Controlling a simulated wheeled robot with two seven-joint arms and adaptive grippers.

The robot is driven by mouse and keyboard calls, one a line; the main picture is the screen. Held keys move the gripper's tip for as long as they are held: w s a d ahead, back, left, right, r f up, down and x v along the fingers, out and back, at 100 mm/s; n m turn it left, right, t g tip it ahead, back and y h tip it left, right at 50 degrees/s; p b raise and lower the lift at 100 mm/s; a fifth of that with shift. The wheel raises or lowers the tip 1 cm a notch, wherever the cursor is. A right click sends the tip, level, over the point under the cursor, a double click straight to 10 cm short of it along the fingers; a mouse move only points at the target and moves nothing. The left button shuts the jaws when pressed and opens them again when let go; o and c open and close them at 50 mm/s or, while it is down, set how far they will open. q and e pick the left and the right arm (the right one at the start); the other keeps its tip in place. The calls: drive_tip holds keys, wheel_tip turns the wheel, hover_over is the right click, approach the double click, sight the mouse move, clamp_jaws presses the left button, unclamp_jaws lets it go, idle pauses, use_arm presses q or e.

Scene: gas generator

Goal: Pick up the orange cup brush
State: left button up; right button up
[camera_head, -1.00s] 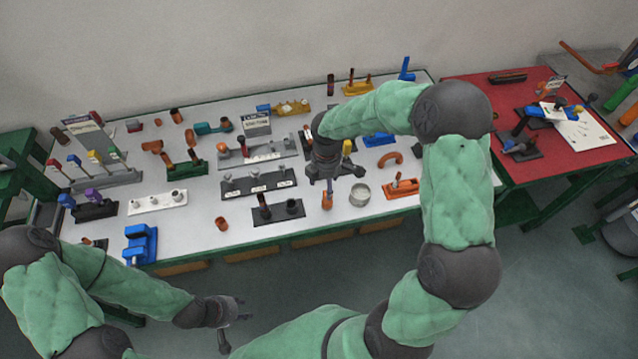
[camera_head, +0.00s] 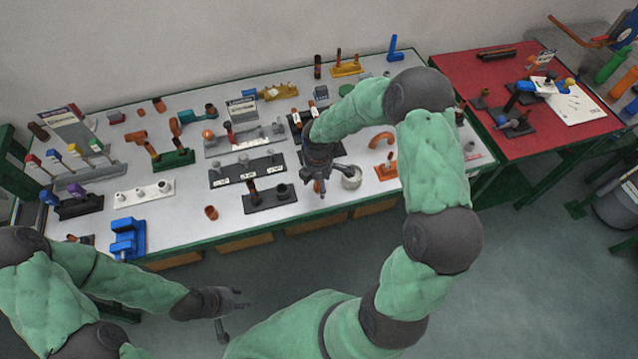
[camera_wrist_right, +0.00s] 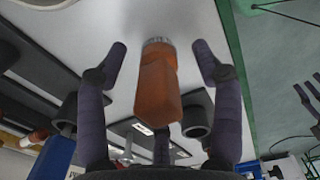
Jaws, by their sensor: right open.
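The orange cup brush (camera_wrist_right: 158,85) stands in the middle of the right wrist view, an orange body with a pale ringed end. My right gripper (camera_wrist_right: 160,46) is open, with one dark finger on each side of the brush and gaps visible between fingers and brush. In the head view my right gripper (camera_head: 320,186) is low over the table's front part, beside a glass jar, and it mostly hides the brush there. My left gripper (camera_head: 234,318) hangs in front of the table over the floor, its fingers spread and empty.
The white table (camera_head: 185,222) holds several tool racks and loose parts. A glass jar (camera_head: 351,177) stands close to the right of my right gripper. A dark stand (camera_head: 270,198) is to its left, and an orange stand (camera_head: 386,169) to its right. A red table (camera_head: 455,70) adjoins at right.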

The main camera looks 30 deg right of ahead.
drive_tip(key=shift+f, duration=0.55)
drive_tip(key=c, duration=1.1)
drive_tip(key=shift+r, duration=0.15)
